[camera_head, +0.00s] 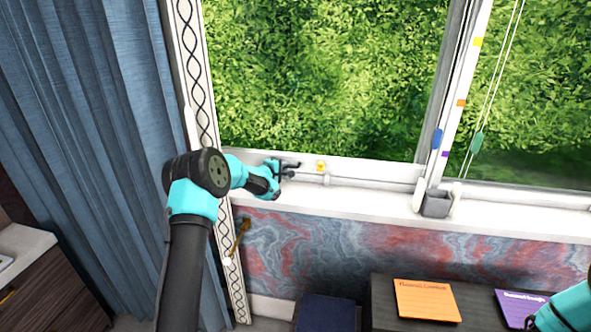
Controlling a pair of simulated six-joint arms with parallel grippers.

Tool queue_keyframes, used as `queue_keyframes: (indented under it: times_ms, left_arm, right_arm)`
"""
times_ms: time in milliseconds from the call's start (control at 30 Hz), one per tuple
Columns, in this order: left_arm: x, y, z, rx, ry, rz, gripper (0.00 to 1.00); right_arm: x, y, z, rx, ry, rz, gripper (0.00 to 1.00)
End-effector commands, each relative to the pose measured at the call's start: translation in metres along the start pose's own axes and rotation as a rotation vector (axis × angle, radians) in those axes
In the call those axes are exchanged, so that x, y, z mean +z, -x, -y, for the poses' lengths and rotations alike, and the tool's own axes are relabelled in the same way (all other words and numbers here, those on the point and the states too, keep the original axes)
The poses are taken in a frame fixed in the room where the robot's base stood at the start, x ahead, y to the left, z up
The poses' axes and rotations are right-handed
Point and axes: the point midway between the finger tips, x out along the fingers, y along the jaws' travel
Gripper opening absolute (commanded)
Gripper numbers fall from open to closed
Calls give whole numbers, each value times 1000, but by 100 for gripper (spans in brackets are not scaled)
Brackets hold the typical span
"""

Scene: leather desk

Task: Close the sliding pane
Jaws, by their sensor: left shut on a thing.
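The sliding pane's lower frame (385,172) runs along the white sill below a view of green foliage. Its grey upright edge (432,100) stands right of centre. My left gripper (286,169) is at the lower left of the window, shut on a small dark part, seemingly a handle, at the start of a thin pale bar (370,182). The fingers hide most of what they hold. I cannot tell how far the pane is open. My right arm shows only as a teal part (572,308) at the bottom right corner; its fingers do not show clearly.
A grey cup-like holder (436,203) stands on the sill, with cords and coloured tags above it. A blue curtain (90,130) hangs at left. A dark cabinet below bears an orange book (425,300) and a purple book (525,305).

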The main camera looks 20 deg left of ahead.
Motion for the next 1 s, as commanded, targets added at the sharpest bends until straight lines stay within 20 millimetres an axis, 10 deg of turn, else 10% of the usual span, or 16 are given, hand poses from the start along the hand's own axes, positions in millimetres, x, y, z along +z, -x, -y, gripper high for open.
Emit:
queue_keyframes:
  times_ms: [433,533,1000]
  left_arm:
    - [-8,3,1,-1,1,0,0]
    - [-8,3,0,-1,1,-1,24]
    - [-6,14,-1,0,1,1,25]
  right_arm:
    - [0,0,0,0,0,0,43]
    - [0,0,0,0,0,0,43]
    - [0,0,0,0,0,0,43]
